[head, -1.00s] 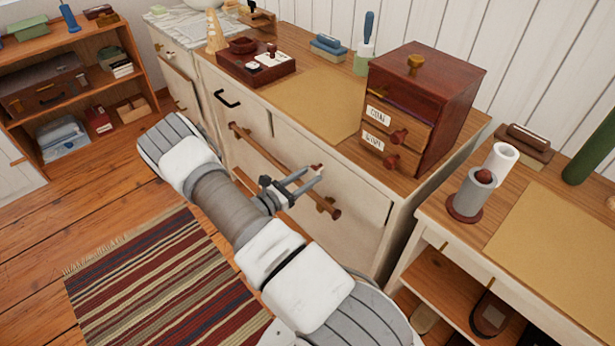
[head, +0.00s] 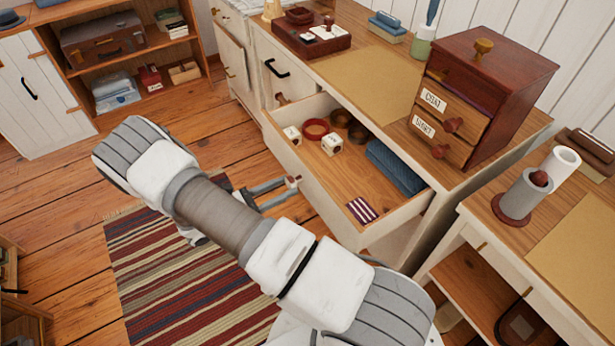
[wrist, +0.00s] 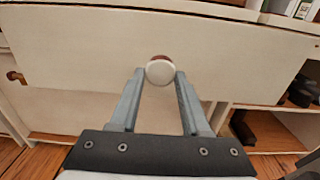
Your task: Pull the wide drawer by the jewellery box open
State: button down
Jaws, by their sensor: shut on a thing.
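The wide drawer (head: 330,214) is pulled well out of the pale cabinet, below and left of the jewellery box. The jewellery box (head: 505,75) is dark red wood with a brass knob on top and two small labelled drawers; it stands on the cabinet top. My gripper (head: 293,182) is in front of the drawer front. In the wrist view, my fingers (wrist: 160,74) are closed on a small round-ended handle part (wrist: 159,71), whitish with a reddish edge, against the pale drawer front (wrist: 90,60). My arm hides part of the gripper in the head view.
The drawer holds a red ring (head: 316,129), pale cubes, brown rings, a folded blue cloth (head: 396,167) and a striped piece (head: 361,210). A side table (head: 560,235) stands at right. A striped rug (head: 160,265) lies on the floor.

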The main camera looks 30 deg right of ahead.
jog(key=a+b, duration=0.1)
jog(key=a, duration=0.6)
jog(key=shift+s+a, duration=0.2)
jog(key=shift+s, duration=0.15)
jog(key=shift+c, duration=1.8)
grip_release()
jog(key=shift+a, duration=0.1)
jog(key=s+a, duration=0.1)
jog(key=a, duration=1.6)
jog(key=shift+s, duration=0.15)
jog(key=shift+a, duration=0.1)
